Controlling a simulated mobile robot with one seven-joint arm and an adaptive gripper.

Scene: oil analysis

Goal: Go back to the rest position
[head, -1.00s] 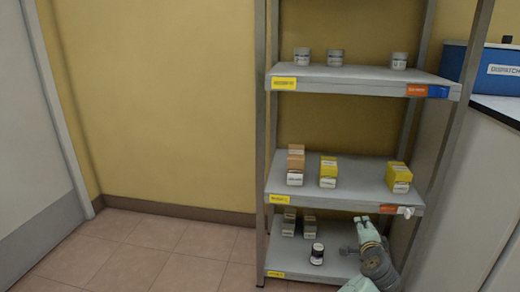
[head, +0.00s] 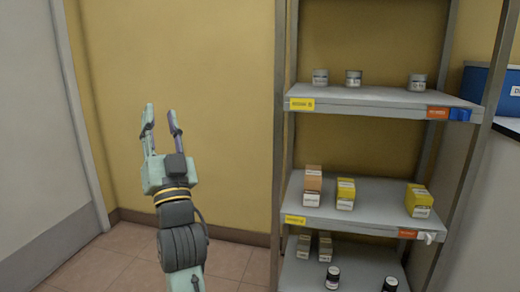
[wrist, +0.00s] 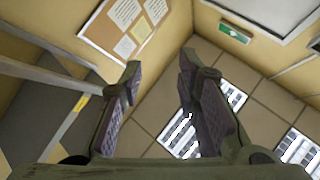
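My gripper (head: 160,122) is raised in front of the bare yellow wall, left of the shelf rack, with its fingers pointing up. The two fingers are apart and nothing is between them. In the wrist view my gripper (wrist: 158,85) also shows two spread, empty fingers. It is clear of the rack and touches nothing.
The grey shelf rack (head: 380,97) stands at the right, holding jars (head: 353,77), yellow boxes (head: 418,200) and dark-capped bottles (head: 333,277). A blue bin (head: 480,84) is at the far right. A grey door (head: 35,140) is at the left. The floor (head: 120,262) between is free.

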